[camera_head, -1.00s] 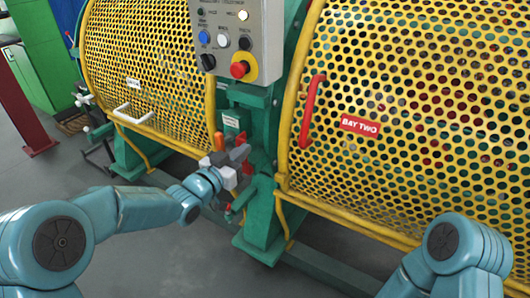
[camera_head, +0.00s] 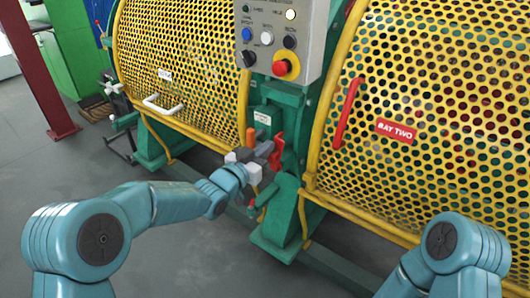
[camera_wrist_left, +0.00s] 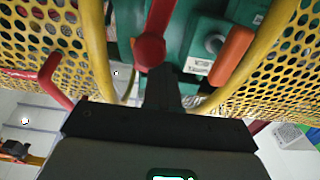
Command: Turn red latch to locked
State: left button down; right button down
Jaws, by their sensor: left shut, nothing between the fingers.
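The red latch (camera_head: 277,151) is on the green housing between the two yellow mesh guards, right of an orange handle (camera_head: 250,138). In the left wrist view the red latch (camera_wrist_left: 149,51) shows as a round red knob on a red arm. My left gripper (camera_head: 263,154) is shut and empty, just left of the latch in the head view and partly in front of it. In the wrist view its dark fingers (camera_wrist_left: 162,88) end close beside the knob; I cannot tell if they touch it. My right arm shows at the lower right, but its gripper is out of view.
A control panel (camera_head: 281,38) with a red stop button (camera_head: 286,65) hangs above the latch. The BAY TWO guard (camera_head: 430,110) has a red handle (camera_head: 347,113). The left guard has a white handle (camera_head: 163,105). Grey floor (camera_head: 60,170) is free at left.

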pick_arm(q)
jog(key=shift+s+d+f, duration=0.1)
jog(key=shift+d+f, duration=0.1)
jog(key=shift+f, duration=0.25)
jog(key=shift+s+d+f, duration=0.1)
jog(key=shift+d+f, duration=0.1)
jog(key=shift+f, duration=0.2)
jog(key=c, duration=0.8)
grip_release()
jog(key=shift+w, duration=0.1)
jog(key=shift+c, duration=0.2)
jog(key=shift+r, duration=0.1)
jog(key=shift+w+a, duration=0.1)
jog(key=b+v, duration=0.5)
jog(key=v, duration=1.3)
jog(key=shift+r, duration=0.2)
